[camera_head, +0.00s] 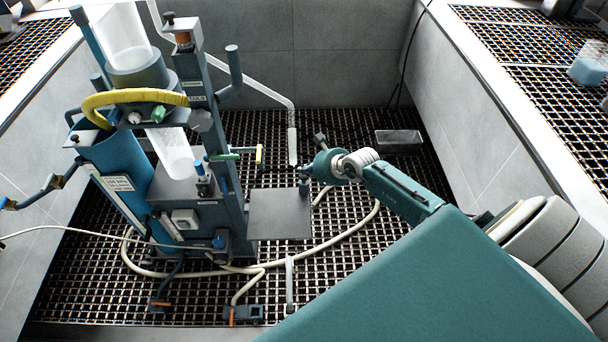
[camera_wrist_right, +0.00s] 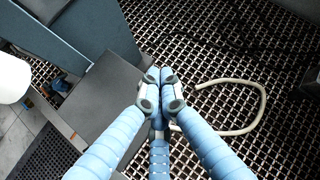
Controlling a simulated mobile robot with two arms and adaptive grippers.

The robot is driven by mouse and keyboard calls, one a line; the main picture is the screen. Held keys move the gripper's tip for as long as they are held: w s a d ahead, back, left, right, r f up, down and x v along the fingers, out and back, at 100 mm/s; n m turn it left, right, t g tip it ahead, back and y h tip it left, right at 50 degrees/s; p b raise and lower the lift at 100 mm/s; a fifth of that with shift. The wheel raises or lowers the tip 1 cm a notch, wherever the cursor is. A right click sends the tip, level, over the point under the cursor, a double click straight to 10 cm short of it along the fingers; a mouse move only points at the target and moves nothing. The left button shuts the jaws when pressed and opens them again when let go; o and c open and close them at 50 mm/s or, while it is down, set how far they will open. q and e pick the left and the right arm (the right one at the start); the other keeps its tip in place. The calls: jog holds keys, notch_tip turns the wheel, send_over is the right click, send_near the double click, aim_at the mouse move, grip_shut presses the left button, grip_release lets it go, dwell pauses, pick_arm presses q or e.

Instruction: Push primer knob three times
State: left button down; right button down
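The blue-grey flotation machine (camera_head: 215,140) stands on the grated floor at the left of the head view. I cannot tell for sure which part is the primer knob; a small dark knob with a blue top (camera_head: 202,180) sits on the machine's lower housing. My right gripper (camera_head: 304,186) is right of the machine, over the outer edge of a flat grey plate (camera_head: 275,224). In the right wrist view its blue fingers (camera_wrist_right: 160,88) come together at the tips, with nothing visible between them. The plate (camera_wrist_right: 95,95) lies beside and below them. My left gripper is out of view.
A pale hose (camera_head: 330,238) loops across the grating around the machine and shows in the wrist view (camera_wrist_right: 258,108). Grey walls enclose the pit. My right arm covers the lower right.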

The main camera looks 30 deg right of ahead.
aim_at(305, 177)
jog(key=shift+s+f+b, duration=0.1)
jog(key=shift+f+b, duration=0.85)
jog(key=shift+f, duration=0.25)
dwell(1.1)
jog(key=shift+r, duration=0.15)
jog(key=shift+r+p, duration=1.4)
notch_tip(305, 177, up, 5)
jog(key=p, duration=0.4)
jog(key=shift+r+p, duration=0.1)
jog(key=shift+p, duration=0.3)
dwell(0.7)
jog(key=shift+a, duration=0.1)
